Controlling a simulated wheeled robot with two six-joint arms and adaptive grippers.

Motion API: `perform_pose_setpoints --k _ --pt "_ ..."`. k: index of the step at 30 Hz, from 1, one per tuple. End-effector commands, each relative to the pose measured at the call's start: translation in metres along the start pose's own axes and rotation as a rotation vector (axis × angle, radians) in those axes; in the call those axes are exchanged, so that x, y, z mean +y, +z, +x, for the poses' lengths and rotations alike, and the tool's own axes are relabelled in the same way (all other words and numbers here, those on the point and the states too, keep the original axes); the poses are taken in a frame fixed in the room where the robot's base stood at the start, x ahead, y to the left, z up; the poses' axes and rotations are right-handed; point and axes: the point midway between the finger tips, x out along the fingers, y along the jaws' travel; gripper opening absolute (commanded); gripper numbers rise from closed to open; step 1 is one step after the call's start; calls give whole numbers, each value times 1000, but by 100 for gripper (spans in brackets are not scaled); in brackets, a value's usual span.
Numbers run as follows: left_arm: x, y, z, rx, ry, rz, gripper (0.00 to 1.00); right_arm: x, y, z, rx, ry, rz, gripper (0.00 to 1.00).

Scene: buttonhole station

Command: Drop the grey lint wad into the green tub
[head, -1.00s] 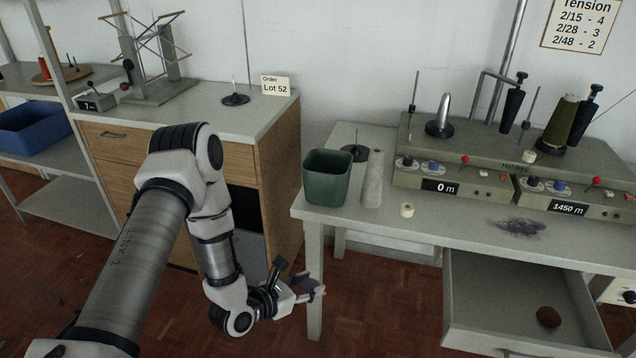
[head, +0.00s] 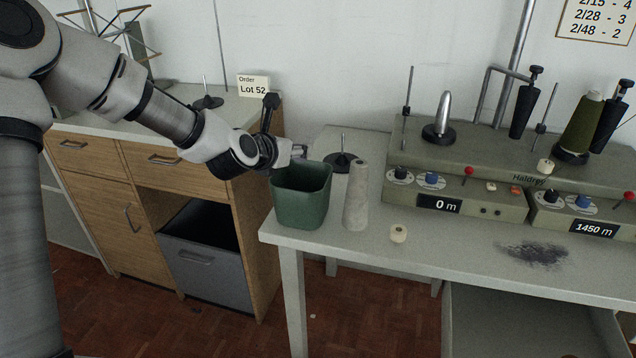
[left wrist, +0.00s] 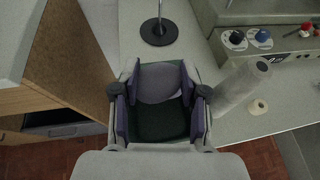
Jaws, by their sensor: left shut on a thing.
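The green tub (head: 302,197) stands upright at the left front corner of the grey table. My left gripper (head: 299,152) is just above its back left rim in the head view. In the left wrist view, a pale grey rounded lump, the lint wad (left wrist: 158,84), is between the purple-padded fingers of my left gripper (left wrist: 160,92), which is shut on it. The dark green inside of the tub (left wrist: 160,122) shows beyond and below the wad. The wad cannot be made out in the head view. My right gripper is not in view.
A pale cone (head: 356,196) stands close to the tub's right side, with a small white spool (head: 398,233) beside it. A black-based spindle (head: 342,162) stands behind. A dark smudge (head: 538,253) marks the tabletop. The wooden cabinet (head: 262,225) is to the left.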

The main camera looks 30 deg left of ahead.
Motion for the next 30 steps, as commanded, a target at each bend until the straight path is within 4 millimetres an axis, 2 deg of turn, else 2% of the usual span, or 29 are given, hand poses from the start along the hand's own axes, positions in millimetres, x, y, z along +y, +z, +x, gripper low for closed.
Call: perform_pose_setpoints --k 5,15,25,26,27,28,30 --pt "0 -9 4 0 0 0 33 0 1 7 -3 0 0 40" --pt "0 -52 22 -1 1 0 33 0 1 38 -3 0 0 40" --pt "0 -55 23 -2 0 0 33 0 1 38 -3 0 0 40" --pt "0 -55 23 -2 0 0 54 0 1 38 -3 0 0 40" --pt "0 -55 23 -2 0 0 68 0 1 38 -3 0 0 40" --pt "0 -55 23 -2 0 0 73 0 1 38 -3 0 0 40" --pt "0 -55 23 -2 0 0 73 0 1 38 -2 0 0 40"
